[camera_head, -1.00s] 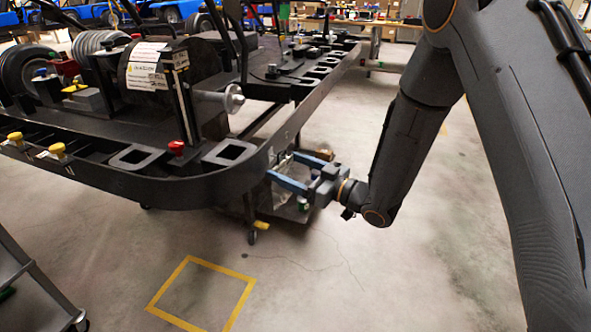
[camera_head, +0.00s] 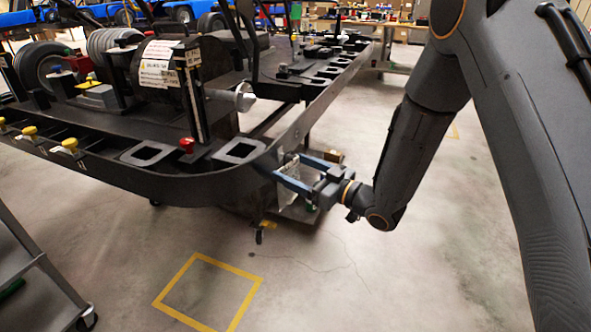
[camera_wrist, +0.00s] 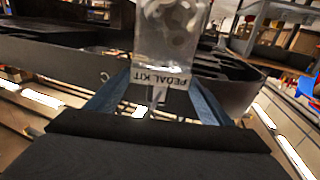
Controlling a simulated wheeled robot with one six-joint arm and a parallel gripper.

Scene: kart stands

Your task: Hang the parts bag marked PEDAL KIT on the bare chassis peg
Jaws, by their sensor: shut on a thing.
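The clear parts bag (camera_wrist: 172,32) shows in the wrist view with grey parts inside and a white PEDAL KIT label, upside down in the picture. My gripper (camera_wrist: 155,88) is shut on the bag, its blue fingers on both sides of the label. In the head view my gripper (camera_head: 286,170) is beside the black chassis's (camera_head: 225,180) front right corner, with the bag (camera_head: 289,172) partly hidden by the fingers. In the wrist view a small pale hook-like peg (camera_wrist: 104,76) is on the chassis side, left of the bag. I cannot tell whether the bag touches the chassis.
The chassis carries a motor (camera_head: 165,70), yellow knobs (camera_head: 70,145) and a red knob (camera_head: 187,145). A grey cart (camera_head: 40,262) stands at the lower left. A yellow square (camera_head: 208,292) marks open floor. Workbenches stand at the back.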

